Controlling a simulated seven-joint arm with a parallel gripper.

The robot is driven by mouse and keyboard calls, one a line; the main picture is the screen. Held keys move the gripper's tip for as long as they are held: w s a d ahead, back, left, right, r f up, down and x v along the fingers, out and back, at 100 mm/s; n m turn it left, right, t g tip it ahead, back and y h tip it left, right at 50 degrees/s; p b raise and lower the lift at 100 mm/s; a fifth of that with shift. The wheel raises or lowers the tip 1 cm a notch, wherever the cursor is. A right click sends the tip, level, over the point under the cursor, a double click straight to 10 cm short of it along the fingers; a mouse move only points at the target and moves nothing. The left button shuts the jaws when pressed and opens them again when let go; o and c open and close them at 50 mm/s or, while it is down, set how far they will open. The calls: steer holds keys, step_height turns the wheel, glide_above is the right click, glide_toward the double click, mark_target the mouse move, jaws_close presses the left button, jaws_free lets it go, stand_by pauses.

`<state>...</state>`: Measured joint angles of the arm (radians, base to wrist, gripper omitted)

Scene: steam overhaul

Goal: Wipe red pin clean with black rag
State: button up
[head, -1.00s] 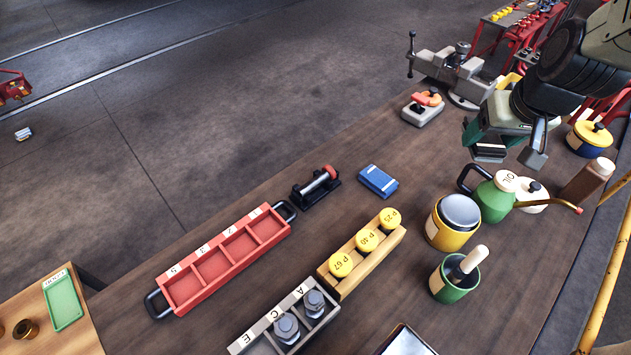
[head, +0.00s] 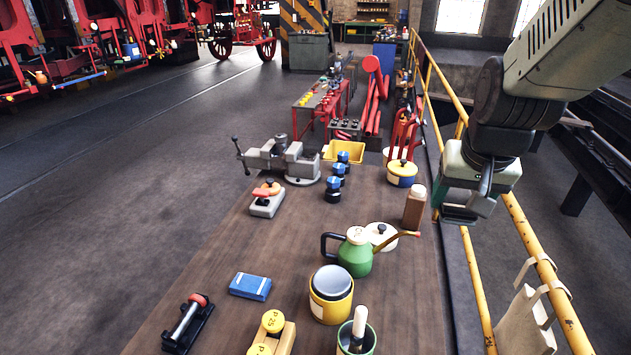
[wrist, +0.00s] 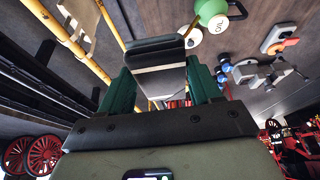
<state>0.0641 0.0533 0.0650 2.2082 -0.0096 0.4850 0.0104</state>
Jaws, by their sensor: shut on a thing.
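The red pin (head: 187,319) is a grey rod with a red end. It lies in a black cradle at the near left of the bench in the head view. My gripper (head: 466,208) is up at the right, in front of the yellow railing, well apart from the pin. In the wrist view my gripper (wrist: 160,72) has its green fingers shut on a flat dark piece with pale bands, which looks like the folded black rag (wrist: 157,50). In the head view the rag is mostly hidden by the fingers. The pin is not seen in the wrist view.
A yellow tin (head: 331,297), a green oil can (head: 355,255) and a brown bottle (head: 414,208) stand along the right side. A vice (head: 285,160) is farther back. The left-middle bench top is clear.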

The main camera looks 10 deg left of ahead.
steer(key=shift+a, duration=0.1)
steer(key=a+f+n+g+y, duration=0.1)
steer(key=a+f+n, duration=0.25)
steer(key=a, duration=0.55)
steer(key=a+f+n+y, duration=0.1)
steer(key=a+f+n, duration=0.25)
steer(key=a, duration=0.65)
steer(key=a+f+n+g+y, duration=0.1)
steer(key=a+f+n, duration=0.25)
steer(key=a, duration=0.55)
steer(key=s+a+f+n+g+y, duration=0.1)
steer(key=s+a+f+n, duration=0.3)
steer(key=s+a+f, duration=0.5)
steer(key=s+a+f+n+g, duration=0.2)
steer(key=s+a+f+n, duration=0.3)
steer(key=a, duration=0.7)
steer(key=shift+s+f+m, duration=0.3)
steer(key=shift+f+m, duration=0.1)
steer(key=shift+f, duration=0.35)
steer(key=shift+s+f+m, duration=0.3)
steer(key=shift+f+m, duration=0.05)
steer(key=shift+f, duration=0.4)
steer(key=shift+f+y, duration=0.3)
steer(key=shift+f, duration=0.3)
steer(key=shift+w, duration=0.1)
